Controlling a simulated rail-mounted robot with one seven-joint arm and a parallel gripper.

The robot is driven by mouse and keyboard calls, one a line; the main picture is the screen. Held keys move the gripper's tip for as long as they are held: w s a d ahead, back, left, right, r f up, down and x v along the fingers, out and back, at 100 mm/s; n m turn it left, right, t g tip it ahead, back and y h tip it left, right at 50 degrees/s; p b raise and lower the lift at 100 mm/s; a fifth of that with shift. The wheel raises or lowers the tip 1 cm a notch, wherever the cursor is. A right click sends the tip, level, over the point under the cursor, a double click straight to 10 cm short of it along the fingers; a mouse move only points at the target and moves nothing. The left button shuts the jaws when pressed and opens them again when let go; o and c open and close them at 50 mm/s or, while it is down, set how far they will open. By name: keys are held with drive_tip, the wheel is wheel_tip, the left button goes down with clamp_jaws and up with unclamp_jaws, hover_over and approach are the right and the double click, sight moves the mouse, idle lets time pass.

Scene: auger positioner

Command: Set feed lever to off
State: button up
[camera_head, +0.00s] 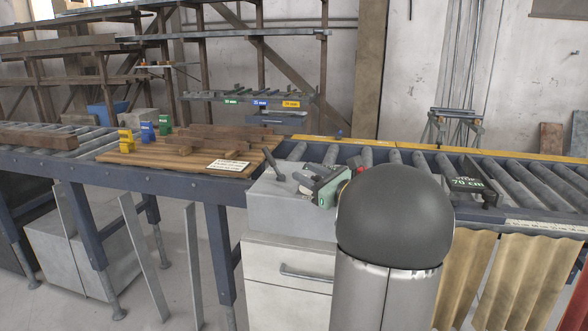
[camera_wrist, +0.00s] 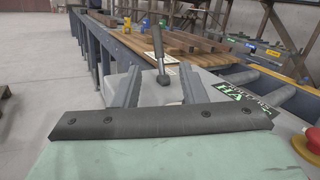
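The feed lever (camera_head: 272,162) is a dark stick on a round pivot on top of a grey box (camera_head: 285,210). In the head view its upper end leans to the left. In the wrist view the lever (camera_wrist: 158,48) stands straight ahead, its top tilted slightly left. My gripper (camera_head: 304,174) is just right of the lever above the box, with a pale green body. In the wrist view my gripper (camera_wrist: 160,84) is open, its two grey fingers on either side of the lever's base in the picture. They appear apart from the lever. Any off marking is not readable.
A wooden board (camera_head: 180,155) with yellow, blue and green blocks lies behind left. A roller conveyor (camera_head: 400,158) runs behind and right, with a black 70 cm stop (camera_head: 468,183) on it. A box label (camera_wrist: 245,105) is partly hidden by my gripper.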

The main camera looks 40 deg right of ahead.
drive_tip(key=shift+s, duration=0.7)
